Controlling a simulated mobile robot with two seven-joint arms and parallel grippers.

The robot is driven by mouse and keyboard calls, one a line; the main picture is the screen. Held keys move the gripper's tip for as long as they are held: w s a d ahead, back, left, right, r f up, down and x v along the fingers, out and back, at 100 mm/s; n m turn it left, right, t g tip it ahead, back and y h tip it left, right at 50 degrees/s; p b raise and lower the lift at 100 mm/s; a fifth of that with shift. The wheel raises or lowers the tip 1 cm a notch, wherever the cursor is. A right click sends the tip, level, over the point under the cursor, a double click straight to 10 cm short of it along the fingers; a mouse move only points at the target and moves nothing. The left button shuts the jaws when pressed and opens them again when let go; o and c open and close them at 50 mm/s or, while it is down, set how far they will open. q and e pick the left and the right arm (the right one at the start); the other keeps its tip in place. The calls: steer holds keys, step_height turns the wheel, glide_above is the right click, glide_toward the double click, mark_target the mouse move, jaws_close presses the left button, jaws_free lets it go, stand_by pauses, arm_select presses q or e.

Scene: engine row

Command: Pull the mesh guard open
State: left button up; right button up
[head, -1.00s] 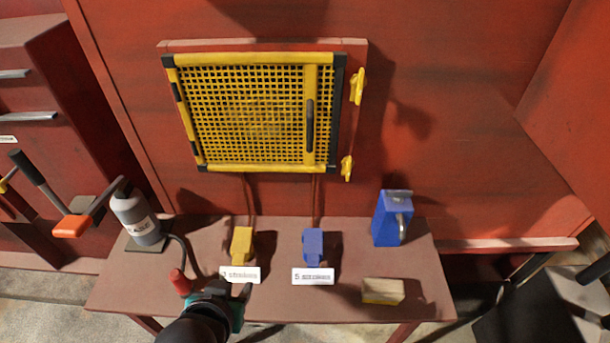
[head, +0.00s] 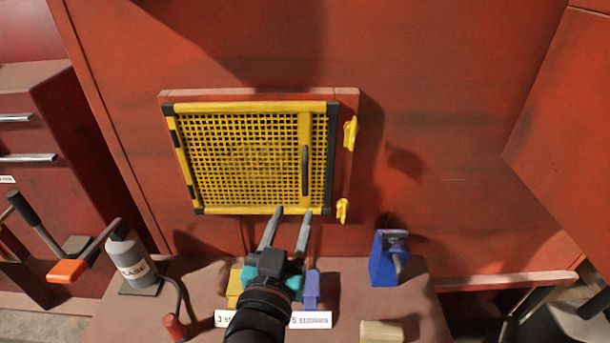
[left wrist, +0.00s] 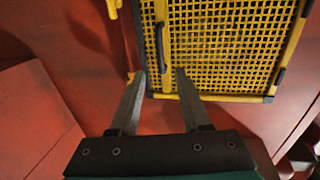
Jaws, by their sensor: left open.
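The yellow mesh guard (head: 245,160) is closed flat against its red frame on the wall. Its dark upright handle (head: 305,170) is on the yellow bar near its right edge. Two yellow latches, an upper one (head: 350,132) and a lower one (head: 342,210), sit on the frame to the right. My left gripper (head: 293,212) is open and empty, its fingertips by the guard's lower edge, below the handle. In the left wrist view the guard (left wrist: 225,45) and handle (left wrist: 160,47) show ahead of the spread fingers (left wrist: 160,75). My right gripper is not in view.
Below the guard a table (head: 195,275) carries a grey grease can (head: 132,262), yellow and blue blocks behind labels, a blue jug (head: 388,260) and a pale block (head: 382,331). The wall right of the guard is clear.

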mark_target(305, 180)
arm_select(q)
steer(key=w, duration=0.3)
steer(key=w+d, duration=0.1)
steer(key=w, duration=0.3)
steer(key=w+d, duration=0.1)
steer(key=w, duration=0.3)
steer(key=shift+w+d+p, duration=0.15)
steer(key=shift+w+p, duration=0.1)
steer(key=shift+p, duration=0.05)
steer(key=shift+c, duration=0.4)
jaws_close()
stand_by(0.6)
